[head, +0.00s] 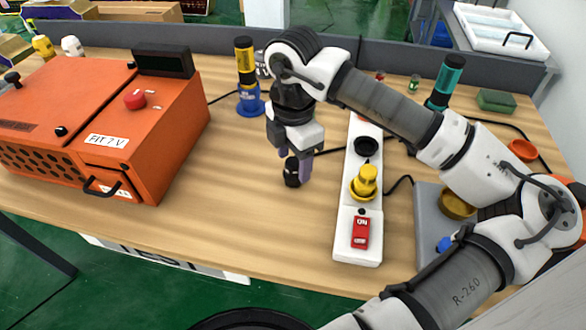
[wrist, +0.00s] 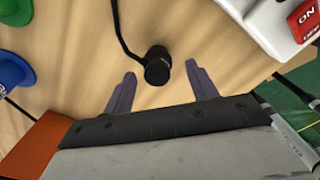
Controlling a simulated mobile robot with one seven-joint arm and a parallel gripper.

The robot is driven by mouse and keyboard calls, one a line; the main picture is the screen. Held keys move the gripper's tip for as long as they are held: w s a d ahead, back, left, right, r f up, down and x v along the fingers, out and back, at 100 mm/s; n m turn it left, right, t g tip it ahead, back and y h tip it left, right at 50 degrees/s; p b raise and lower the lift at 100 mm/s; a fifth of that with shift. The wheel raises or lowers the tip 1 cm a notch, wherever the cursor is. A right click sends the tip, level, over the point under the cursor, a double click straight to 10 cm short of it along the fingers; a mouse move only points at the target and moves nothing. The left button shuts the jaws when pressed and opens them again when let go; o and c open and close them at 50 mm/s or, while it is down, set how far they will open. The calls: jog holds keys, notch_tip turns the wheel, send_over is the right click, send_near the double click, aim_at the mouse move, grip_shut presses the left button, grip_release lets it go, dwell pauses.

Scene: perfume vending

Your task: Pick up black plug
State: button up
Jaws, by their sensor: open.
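The black plug (head: 292,173) stands on the wooden table, left of the white power strip. It is a short black cylinder, and in the wrist view the plug (wrist: 158,68) has a black cable running from its far side. My gripper (head: 296,172) points down over it. In the wrist view my gripper (wrist: 160,76) is open, with one purple finger to the left of the plug and one to the right. The plug is near the fingertips, with visible gaps on both sides. I cannot tell the exact height of the fingertips over the table.
The white power strip (head: 346,222) holds a yellow plug (head: 365,182), an empty-looking black socket (head: 366,147) and a red switch (head: 360,232). An orange machine (head: 170,140) stands left. Bare table (head: 245,200) lies between machine and strip.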

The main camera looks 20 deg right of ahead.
aim_at(293, 161)
jog(key=f, duration=0.4)
jog(key=shift+w+p, duration=0.2)
jog(key=shift+p, duration=0.2)
jog(key=c, duration=1)
jog(key=shift+r, duration=0.1)
